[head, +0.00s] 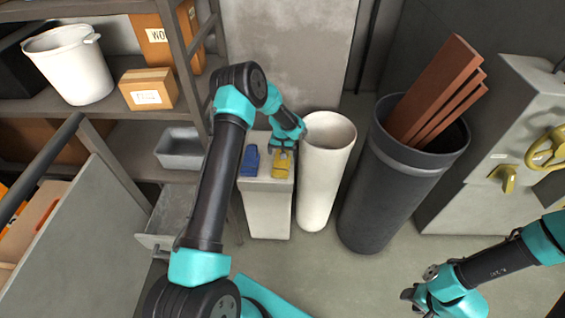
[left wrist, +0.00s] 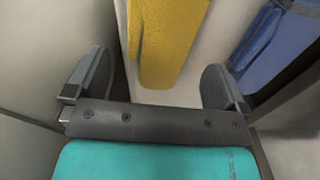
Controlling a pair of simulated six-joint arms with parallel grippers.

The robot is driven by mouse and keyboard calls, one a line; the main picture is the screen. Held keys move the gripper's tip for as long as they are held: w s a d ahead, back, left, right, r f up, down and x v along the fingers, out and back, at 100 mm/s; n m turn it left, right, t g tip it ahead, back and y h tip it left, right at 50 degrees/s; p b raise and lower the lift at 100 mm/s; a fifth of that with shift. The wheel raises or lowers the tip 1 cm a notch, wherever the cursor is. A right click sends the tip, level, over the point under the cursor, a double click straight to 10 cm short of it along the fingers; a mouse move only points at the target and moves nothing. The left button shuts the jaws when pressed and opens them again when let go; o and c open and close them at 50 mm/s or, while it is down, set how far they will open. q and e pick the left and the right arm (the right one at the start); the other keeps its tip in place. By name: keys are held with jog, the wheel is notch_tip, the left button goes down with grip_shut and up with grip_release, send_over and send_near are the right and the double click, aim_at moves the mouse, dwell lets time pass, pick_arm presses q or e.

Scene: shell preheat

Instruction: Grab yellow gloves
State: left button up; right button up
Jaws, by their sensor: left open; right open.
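The yellow gloves (head: 282,166) lie on top of a pale box-shaped stand (head: 266,207), to the right of a pair of blue gloves (head: 249,161). My left gripper (head: 283,147) is over the stand, at the far end of the yellow gloves. In the left wrist view my left gripper (left wrist: 157,85) is open, with the yellow gloves (left wrist: 166,42) ahead and in line with the gap between its fingers. The blue gloves (left wrist: 282,45) lie to the right there. My right gripper (head: 409,296) is open and empty at the lower right, far from the gloves.
A white cylinder (head: 325,178) stands close to the right of the stand. A dark bin (head: 376,200) with brown planks is beyond it, then a grey machine (head: 482,185) with yellow handles. Shelves with a white bucket (head: 72,70) stand left. Floor near my right gripper is clear.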

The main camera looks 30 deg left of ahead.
pick_arm(q)
jog(key=shift+s+d+f, duration=0.1)
jog(key=shift+f, duration=1.2)
jog(key=shift+s+f, duration=0.1)
jog(key=shift+f, duration=1.2)
jog(key=c, duration=1)
jog(key=shift+r, duration=0.1)
jog(key=shift+r, duration=0.5)
jog(key=shift+s+d+r, duration=0.15)
jog(key=shift+s+r, duration=0.1)
jog(key=shift+r, duration=0.4)
jog(key=shift+s+d+r, duration=0.1)
jog(key=shift+s+r, duration=0.1)
jog(key=shift+r, duration=0.4)
jog(key=s+d, duration=0.2)
jog(key=s, duration=0.2)
jog(key=s+d+r, duration=0.1)
jog(key=s+d, duration=0.2)
jog(key=s, duration=0.1)
jog(key=s+d, duration=0.3)
jog(key=s, duration=0.1)
jog(key=shift+s+r, duration=0.2)
jog(key=shift+s, duration=0.2)
